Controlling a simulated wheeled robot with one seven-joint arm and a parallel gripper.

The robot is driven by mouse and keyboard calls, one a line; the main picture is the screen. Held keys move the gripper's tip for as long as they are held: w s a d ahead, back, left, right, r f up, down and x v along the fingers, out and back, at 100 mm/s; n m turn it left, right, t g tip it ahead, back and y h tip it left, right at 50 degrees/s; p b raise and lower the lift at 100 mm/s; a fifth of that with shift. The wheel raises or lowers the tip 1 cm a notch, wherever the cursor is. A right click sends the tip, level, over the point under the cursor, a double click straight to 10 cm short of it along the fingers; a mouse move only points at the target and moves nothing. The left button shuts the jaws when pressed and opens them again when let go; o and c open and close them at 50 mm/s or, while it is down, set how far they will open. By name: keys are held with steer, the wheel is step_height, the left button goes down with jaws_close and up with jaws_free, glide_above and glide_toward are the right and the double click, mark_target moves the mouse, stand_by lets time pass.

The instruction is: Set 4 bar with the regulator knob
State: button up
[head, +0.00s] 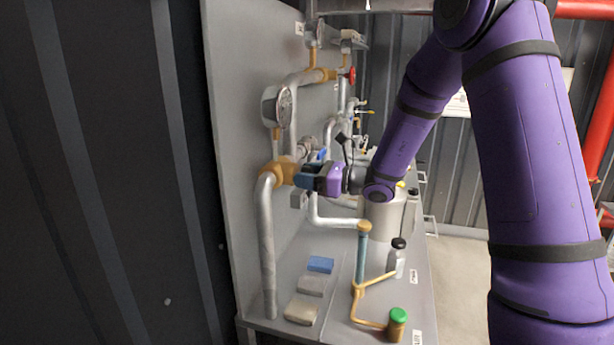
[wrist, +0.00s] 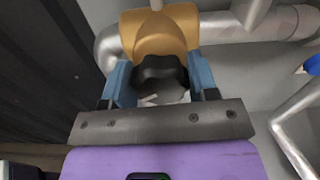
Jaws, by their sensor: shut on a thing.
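The black regulator knob (wrist: 160,68) sits on a brass-coloured regulator body (wrist: 160,32) in the wrist view. My gripper (wrist: 160,82) has its blue fingers on both sides of the knob and is shut on it. In the head view my gripper (head: 299,177) reaches the brass regulator body (head: 277,171) on the pipe at the panel, and the knob is hidden by the fingers. A round gauge (head: 278,106) stands above the regulator, seen nearly edge-on, so its reading cannot be told.
The grey panel (head: 235,100) carries pipes, more gauges and a red-faced part (head: 351,76). On the bench are blocks, including a blue block (head: 320,264), a brass stand with a green cap (head: 398,313), a small bottle (head: 397,258) and a metal tank (head: 383,218).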

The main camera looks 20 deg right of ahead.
steer(key=shift+m, duration=0.5)
steer(key=o, duration=0.9)
steer(key=shift+d, duration=0.1)
steer(key=v, duration=1)
steer(key=shift+s+d, duration=0.25)
